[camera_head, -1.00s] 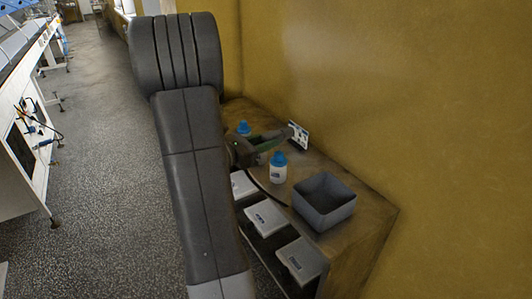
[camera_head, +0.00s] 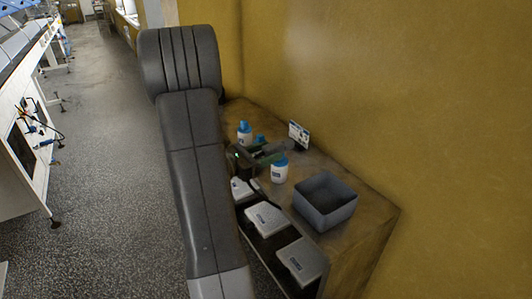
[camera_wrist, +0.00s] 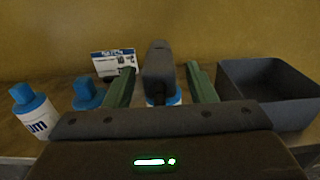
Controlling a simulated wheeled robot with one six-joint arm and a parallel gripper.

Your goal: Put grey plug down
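The dark grey plug (camera_wrist: 157,68) stands up in the middle of the wrist view, between the two green fingers of my gripper (camera_wrist: 161,84). A gap shows on each side of it, so the fingers are open and apart from it. In the head view my gripper (camera_head: 266,154) is low over the brown bench (camera_head: 372,208), beside a white bottle (camera_head: 280,171) with a blue cap. I cannot clearly pick out the plug there.
An open grey bin (camera_head: 325,212) stands at the bench's right, also in the wrist view (camera_wrist: 285,108). Another blue-capped bottle (camera_wrist: 34,115), a blue cap (camera_wrist: 87,94) and a printed card (camera_wrist: 113,63) stand left. The yellow wall (camera_head: 400,90) is behind.

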